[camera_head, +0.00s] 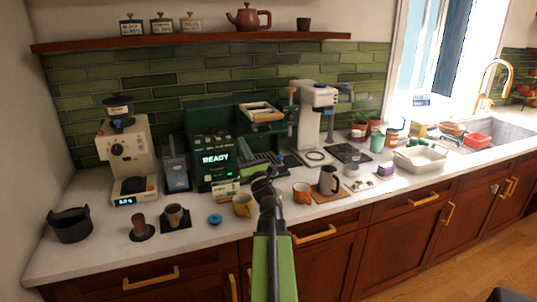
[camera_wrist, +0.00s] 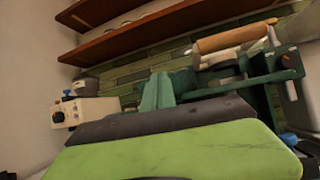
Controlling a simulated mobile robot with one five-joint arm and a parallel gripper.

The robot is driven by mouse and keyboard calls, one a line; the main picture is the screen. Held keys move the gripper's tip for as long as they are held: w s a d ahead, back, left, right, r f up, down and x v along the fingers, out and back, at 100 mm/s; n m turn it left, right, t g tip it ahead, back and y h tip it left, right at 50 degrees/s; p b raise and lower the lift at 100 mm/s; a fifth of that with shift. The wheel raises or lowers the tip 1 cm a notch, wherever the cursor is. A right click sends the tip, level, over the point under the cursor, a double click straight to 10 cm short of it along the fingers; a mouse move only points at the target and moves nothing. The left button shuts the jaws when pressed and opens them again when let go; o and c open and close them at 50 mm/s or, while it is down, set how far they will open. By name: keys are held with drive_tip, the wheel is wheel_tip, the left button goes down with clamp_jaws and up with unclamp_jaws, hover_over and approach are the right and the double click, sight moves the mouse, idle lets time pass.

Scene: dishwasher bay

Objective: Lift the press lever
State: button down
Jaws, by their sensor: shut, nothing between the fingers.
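My gripper (camera_head: 264,178) is shut and empty, held above the front part of the counter, in front of the green machine (camera_head: 215,160) with the lit READY display. A white upright machine (camera_head: 316,98) stands right of it, with blue-tipped handle parts at its sides. I cannot tell for sure which part is the press lever. The gripper appears apart from both machines. In the wrist view a broad green and dark part of mine fills the foreground. Beyond it are a wooden roller-like bar (camera_wrist: 233,37) and dark green machine parts (camera_wrist: 275,66).
A cream coffee machine (camera_head: 126,155) stands at the left. A yellow cup (camera_head: 242,206), an orange cup (camera_head: 302,193) and a dark jug (camera_head: 328,181) stand near the gripper. A wooden shelf (camera_head: 190,40) runs above. A white tray (camera_head: 420,159) and sink (camera_head: 490,135) are at the right.

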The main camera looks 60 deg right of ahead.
drive_tip(key=s+d+f+m+g+h+b, duration=0.1)
drive_tip(key=s+d+f+g+h+b, duration=0.15)
drive_tip(key=s+d, duration=0.6)
drive_tip(key=r+p+x, duration=0.1)
drive_tip(key=p+x, duration=0.5)
drive_tip(key=x, duration=0.2)
drive_tip(key=shift+s+a+h+p, duration=0.25)
drive_tip(key=shift+h+p, duration=0.05)
drive_tip(key=shift+h, duration=0.15)
drive_tip(key=shift+t, duration=0.25)
